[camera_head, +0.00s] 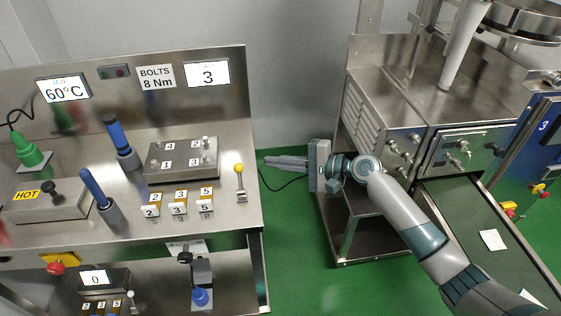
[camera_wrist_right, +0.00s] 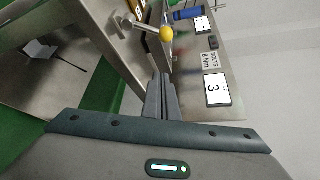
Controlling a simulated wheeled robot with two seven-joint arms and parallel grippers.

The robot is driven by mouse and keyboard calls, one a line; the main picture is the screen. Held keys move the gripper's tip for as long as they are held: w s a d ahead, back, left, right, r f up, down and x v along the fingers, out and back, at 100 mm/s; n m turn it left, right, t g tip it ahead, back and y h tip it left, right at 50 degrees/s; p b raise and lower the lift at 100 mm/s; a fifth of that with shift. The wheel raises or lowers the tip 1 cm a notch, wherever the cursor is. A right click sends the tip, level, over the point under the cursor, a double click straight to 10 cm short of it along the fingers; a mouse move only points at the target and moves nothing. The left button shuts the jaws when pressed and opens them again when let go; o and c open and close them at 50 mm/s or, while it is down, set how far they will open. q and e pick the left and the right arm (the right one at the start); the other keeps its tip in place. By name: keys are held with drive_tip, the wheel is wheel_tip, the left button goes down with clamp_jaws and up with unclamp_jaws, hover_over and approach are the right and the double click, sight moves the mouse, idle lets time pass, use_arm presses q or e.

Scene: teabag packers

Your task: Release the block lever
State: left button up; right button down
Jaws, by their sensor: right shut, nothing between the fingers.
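The block lever, a short metal lever with a yellow ball knob (camera_head: 239,169), stands near the right edge of the steel bench, to the right of the numbered metal block (camera_head: 183,160). In the right wrist view its yellow knob (camera_wrist_right: 166,33) shows just beyond the fingertips. My right gripper (camera_head: 267,161) is shut and empty. Its fingers point left toward the lever, and a gap appears to remain between them and the knob. In the wrist view the shut fingers (camera_wrist_right: 161,76) lie side by side. My left gripper is not in view.
Numbered small blocks (camera_head: 179,203) stand in front of the metal block. Blue-handled tools (camera_head: 120,142) stand upright to its left. A sign panel (camera_head: 157,77) rises behind the bench. A steel machine (camera_head: 385,120) stands at the right, with green floor between.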

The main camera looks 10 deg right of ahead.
sight(240, 177)
drive_tip(key=p+x, duration=0.1)
drive_tip(key=x, duration=0.5)
drive_tip(key=shift+w+a, duration=0.15)
drive_tip(key=shift+a, duration=0.2)
drive_tip(key=shift+a+p, duration=0.2)
drive_tip(key=shift+p, duration=0.1)
drive_tip(key=shift+s+a+r, duration=0.1)
drive_tip(key=shift+s+r, duration=0.05)
drive_tip(key=shift+s, duration=0.3)
drive_tip(key=shift+s+r+p, duration=0.15)
drive_tip(key=shift+s+p, duration=0.2)
drive_tip(key=shift+p, duration=0.05)
drive_tip(key=shift+s+r+p, duration=0.25)
drive_tip(key=shift+s+p, duration=0.05)
drive_tip(key=shift+s, duration=0.1)
drive_tip(key=shift+s+a+r, duration=0.1)
drive_tip(key=shift+s+a, duration=0.15)
drive_tip(key=shift+s, duration=0.25)
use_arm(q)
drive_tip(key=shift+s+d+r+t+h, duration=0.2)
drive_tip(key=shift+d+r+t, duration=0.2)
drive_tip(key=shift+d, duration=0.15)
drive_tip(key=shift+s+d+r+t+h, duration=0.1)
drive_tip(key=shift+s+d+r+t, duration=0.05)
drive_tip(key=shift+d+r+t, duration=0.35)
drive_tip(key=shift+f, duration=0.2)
